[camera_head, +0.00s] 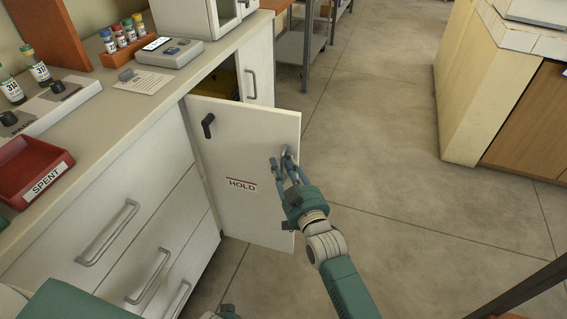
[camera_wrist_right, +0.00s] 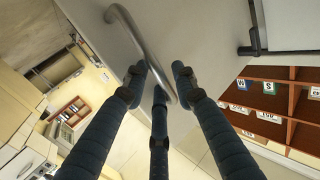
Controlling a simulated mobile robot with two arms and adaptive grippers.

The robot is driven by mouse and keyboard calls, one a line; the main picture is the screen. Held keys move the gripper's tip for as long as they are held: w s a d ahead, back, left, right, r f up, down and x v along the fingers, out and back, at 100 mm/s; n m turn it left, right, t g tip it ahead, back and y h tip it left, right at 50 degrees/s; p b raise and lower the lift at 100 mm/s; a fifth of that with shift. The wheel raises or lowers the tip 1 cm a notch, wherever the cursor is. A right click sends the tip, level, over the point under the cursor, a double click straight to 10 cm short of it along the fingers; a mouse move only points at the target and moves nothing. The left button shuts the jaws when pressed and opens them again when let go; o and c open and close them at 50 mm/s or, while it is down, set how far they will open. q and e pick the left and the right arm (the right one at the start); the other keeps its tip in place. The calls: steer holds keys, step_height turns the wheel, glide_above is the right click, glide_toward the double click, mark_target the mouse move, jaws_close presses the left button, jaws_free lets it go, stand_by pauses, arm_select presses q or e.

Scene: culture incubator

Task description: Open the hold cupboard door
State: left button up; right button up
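The white HOLD cupboard door (camera_head: 235,150) stands partly open, swung out from the cabinet, with a dark gap above it into the cupboard. It carries a HOLD label, a black lever (camera_head: 208,125) near its left side and a metal bar handle (camera_head: 288,156) near its right edge. My right gripper (camera_head: 287,170) is at this handle. In the right wrist view its fingers (camera_wrist_right: 158,80) close in around the curved handle (camera_wrist_right: 138,36). Finger contact is partly hidden. A small part of my left gripper (camera_head: 227,312) seems to show at the bottom edge; its fingers are hidden.
White drawers (camera_head: 120,225) with bar handles lie left of the door. The counter holds a red SPENT tray (camera_head: 30,170), vials and a grey device (camera_head: 170,52). A grey metal rack (camera_head: 300,48) stands beyond. The floor (camera_head: 400,150) right of the door is clear.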

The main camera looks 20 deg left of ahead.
steer(key=v, duration=1.2)
stand_by(0.4)
